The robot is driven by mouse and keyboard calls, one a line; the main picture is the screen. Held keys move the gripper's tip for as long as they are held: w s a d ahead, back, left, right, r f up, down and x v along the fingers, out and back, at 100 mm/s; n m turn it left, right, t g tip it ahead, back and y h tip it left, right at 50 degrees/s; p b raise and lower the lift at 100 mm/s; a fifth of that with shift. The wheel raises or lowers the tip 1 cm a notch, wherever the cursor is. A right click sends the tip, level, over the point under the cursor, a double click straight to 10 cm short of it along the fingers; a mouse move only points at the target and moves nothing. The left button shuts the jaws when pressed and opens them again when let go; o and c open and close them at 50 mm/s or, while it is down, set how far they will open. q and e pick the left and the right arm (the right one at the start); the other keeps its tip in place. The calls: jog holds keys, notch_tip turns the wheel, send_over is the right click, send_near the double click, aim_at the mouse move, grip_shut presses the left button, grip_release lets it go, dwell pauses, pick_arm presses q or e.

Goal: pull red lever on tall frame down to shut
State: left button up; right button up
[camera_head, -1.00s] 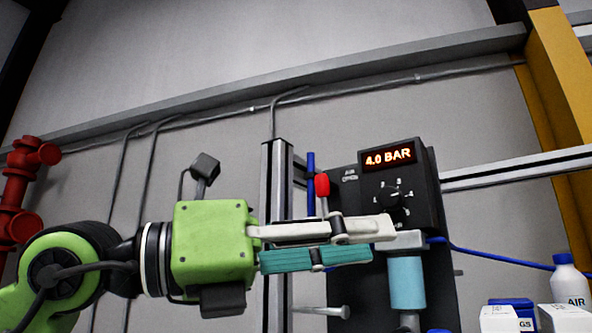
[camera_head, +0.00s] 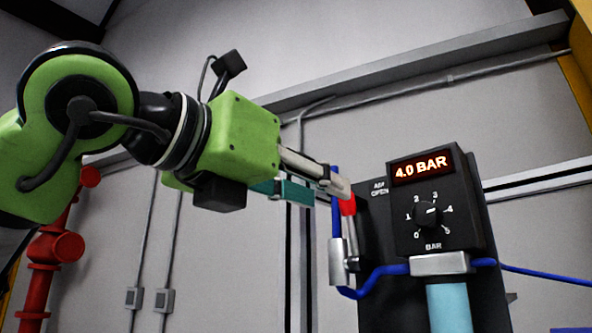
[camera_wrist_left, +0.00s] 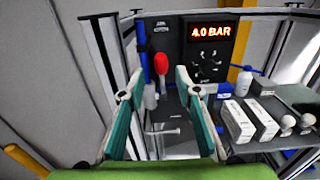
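The red lever (camera_head: 348,205) stands upright on the dark panel (camera_head: 377,230) of the tall frame, left of the pressure unit, by the "OPEN" label. It also shows in the left wrist view (camera_wrist_left: 161,64). My left gripper (camera_head: 331,192) reaches in from the left, its fingertips at the lever's height and partly overlapping its red top. In the left wrist view, my left gripper (camera_wrist_left: 158,80) is open with nothing between its pads. The red knob appears between and beyond the fingertips; I cannot tell whether they touch. My right gripper is not in view.
The pressure unit (camera_head: 468,215) right of the lever reads 4.0 BAR and has a dial. A blue hose (camera_head: 375,280) runs below. In the left wrist view, a shelf (camera_wrist_left: 292,98) at right holds white boxes (camera_wrist_left: 238,122). A red pipe (camera_head: 50,248) stands left.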

aim_at(346, 215)
pick_arm(q)
jog(key=shift+p+x, duration=0.6)
jog(key=shift+x, duration=2.8)
jog(key=shift+s, duration=0.1)
jog(key=shift+c, duration=0.5)
jog(key=c, duration=0.4)
